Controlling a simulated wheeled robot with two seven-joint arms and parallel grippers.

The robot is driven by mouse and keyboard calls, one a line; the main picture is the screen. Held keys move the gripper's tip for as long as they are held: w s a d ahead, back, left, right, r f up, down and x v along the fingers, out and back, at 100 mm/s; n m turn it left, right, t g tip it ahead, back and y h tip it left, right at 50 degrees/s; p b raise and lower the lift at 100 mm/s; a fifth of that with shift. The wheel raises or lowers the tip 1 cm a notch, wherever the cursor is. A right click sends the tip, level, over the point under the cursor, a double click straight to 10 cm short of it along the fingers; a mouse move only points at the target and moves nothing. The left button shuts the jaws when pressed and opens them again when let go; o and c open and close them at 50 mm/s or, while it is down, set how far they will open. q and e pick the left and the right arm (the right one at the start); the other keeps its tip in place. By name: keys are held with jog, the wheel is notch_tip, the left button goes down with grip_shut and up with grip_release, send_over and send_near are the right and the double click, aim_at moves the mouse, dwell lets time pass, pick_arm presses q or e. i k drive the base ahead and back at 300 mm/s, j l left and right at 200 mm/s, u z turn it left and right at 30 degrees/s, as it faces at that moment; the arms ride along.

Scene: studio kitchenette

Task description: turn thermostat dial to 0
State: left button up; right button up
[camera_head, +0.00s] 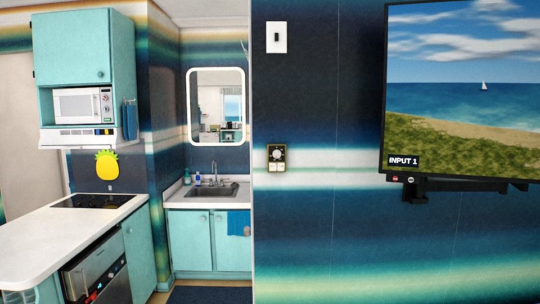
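The thermostat (277,157) is a small gold-framed box with a dark face, mounted on the striped wall near the wall's left edge. Its round pale dial (277,155) sits in the middle of the face. The dial's markings and pointer are too small to read. Neither of my grippers shows in the head view, and nothing touches the thermostat.
A light switch (277,37) is on the wall above the thermostat. A television (460,95) on a wall mount juts out at the right. The kitchenette at left has a white counter (70,235), a microwave (84,105) and a sink (212,190).

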aim_at(277, 154)
jog(key=i+j+z, duration=0.35)
jog(key=z, duration=0.15)
jog(key=i+j+z, duration=0.5)
